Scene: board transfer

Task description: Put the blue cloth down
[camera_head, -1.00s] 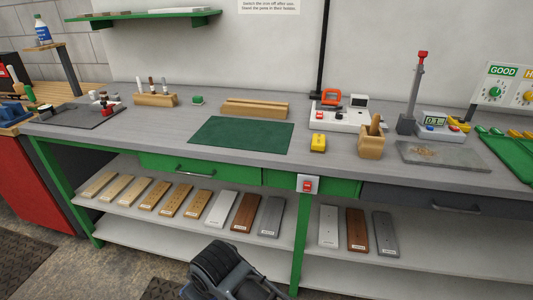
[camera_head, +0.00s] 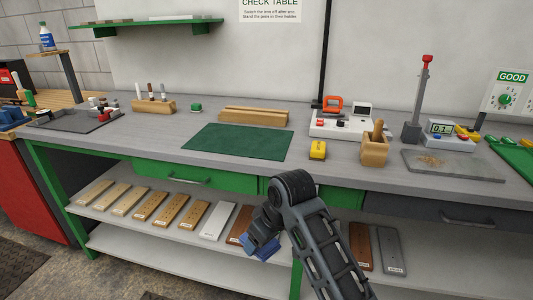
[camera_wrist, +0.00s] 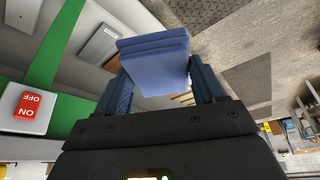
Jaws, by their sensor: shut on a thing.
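The blue cloth (camera_wrist: 153,64) is a folded pad between the two fingers of my gripper (camera_wrist: 160,88) in the wrist view. My gripper is shut on it. In the head view the blue cloth (camera_head: 262,246) shows at the end of my arm, in front of the upper shelf under the bench. My gripper (camera_head: 258,243) is partly hidden there by my own arm. The cloth is in the air, below the level of the bench top.
A green mat (camera_head: 236,142) lies bare on the bench top (camera_head: 350,182). A wooden block (camera_head: 253,117), a yellow device (camera_head: 318,150) and a wooden holder (camera_head: 374,150) stand around it. Several boards lie on the shelf (camera_head: 120,232). A red switch (camera_wrist: 28,104) is close in the wrist view.

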